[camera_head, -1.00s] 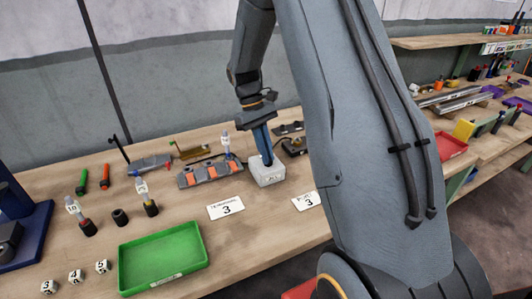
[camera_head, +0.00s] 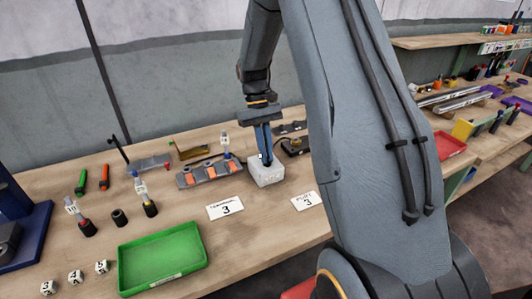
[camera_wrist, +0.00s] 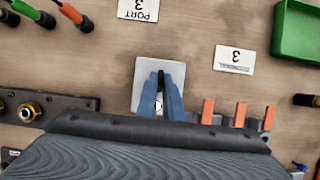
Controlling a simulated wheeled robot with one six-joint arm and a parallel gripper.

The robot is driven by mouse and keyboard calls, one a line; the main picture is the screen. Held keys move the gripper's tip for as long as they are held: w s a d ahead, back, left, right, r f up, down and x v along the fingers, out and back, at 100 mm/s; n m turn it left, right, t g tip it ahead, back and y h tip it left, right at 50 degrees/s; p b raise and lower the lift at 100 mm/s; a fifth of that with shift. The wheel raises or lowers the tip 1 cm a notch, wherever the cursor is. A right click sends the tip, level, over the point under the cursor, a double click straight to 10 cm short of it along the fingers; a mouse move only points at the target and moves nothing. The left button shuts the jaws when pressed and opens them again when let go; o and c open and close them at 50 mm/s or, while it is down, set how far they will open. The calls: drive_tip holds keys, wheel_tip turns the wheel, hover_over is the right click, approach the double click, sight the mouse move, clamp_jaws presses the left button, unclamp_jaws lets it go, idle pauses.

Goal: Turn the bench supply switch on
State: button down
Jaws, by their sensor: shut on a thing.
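The bench supply appears to be the small white box (camera_head: 266,172) on the bench, and it also shows in the wrist view (camera_wrist: 147,68). My gripper (camera_head: 265,158) points down at the top of this box. In the wrist view its blue fingers (camera_wrist: 162,100) are close together over the box's near part. A small pale piece shows at the fingertips, seemingly the switch, and the fingers are shut on it. The switch is mostly hidden by the fingers, so its position cannot be told.
A block with orange clips (camera_head: 210,173) stands left of the box. Cards reading 3 (camera_head: 226,210) lie in front. A green tray (camera_head: 162,264) is at the front left. A dark plate with brass connectors (camera_wrist: 30,111) is close by. Bare bench lies before the box.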

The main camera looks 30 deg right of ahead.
drive_tip(key=c, duration=1.9)
unclamp_jaws()
drive_tip(key=b+v, duration=0.2)
drive_tip(key=v, duration=0.6)
drive_tip(key=shift+s+f, duration=0.1)
